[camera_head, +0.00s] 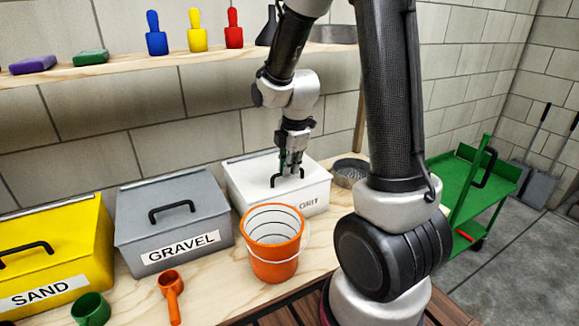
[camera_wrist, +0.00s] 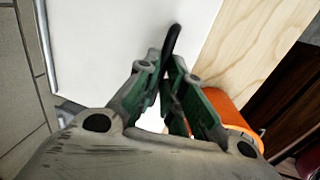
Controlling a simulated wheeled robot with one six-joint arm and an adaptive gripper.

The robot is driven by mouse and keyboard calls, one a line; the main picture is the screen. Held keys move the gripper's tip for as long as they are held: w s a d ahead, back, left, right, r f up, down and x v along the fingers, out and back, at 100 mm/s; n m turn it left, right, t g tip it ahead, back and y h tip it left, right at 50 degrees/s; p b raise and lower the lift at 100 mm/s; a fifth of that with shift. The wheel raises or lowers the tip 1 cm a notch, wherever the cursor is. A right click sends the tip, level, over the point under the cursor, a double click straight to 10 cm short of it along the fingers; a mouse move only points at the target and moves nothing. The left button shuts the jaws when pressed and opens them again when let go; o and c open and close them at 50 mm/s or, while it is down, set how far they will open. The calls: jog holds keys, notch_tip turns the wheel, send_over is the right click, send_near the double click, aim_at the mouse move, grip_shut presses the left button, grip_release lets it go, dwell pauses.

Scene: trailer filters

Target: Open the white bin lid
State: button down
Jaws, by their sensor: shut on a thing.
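The white bin (camera_head: 312,201), labelled GRIT, stands on the wooden bench. Its white lid (camera_head: 252,172) looks closed and has a black handle (camera_head: 276,181) on top. My gripper (camera_head: 289,172) is over the lid, shut on this handle. In the wrist view, the fingers of my gripper (camera_wrist: 172,75) close around the black handle (camera_wrist: 170,42), and the white lid (camera_wrist: 112,45) fills the area behind it. The fingers hide part of the handle.
An orange bucket (camera_head: 272,262) stands just in front of the white bin. A grey GRAVEL bin (camera_head: 135,232) and a yellow SAND bin (camera_head: 85,250) stand to the left. A sieve (camera_head: 347,179) is at the right. A shelf (camera_head: 120,70) runs above; a green cart (camera_head: 455,175) stands right.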

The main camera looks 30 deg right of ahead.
jog(key=shift+w+r, duration=0.25)
jog(key=shift+r, duration=0.35)
jog(key=w+r, duration=0.7)
jog(key=r, duration=0.3)
jog(key=shift+r, duration=0.15)
jog(key=c, duration=1.8)
grip_release()
jog(key=shift+w, duration=0.15)
jog(key=o, duration=0.4)
jog(key=shift+w+f, duration=0.25)
jog(key=shift+c, duration=0.2)
jog(key=shift+r, duration=0.1)
jog(key=shift+c, duration=0.4)
notch_tip(320, 180, up, 12)
jog(key=s, duration=0.2)
jog(key=shift+s, duration=0.3)
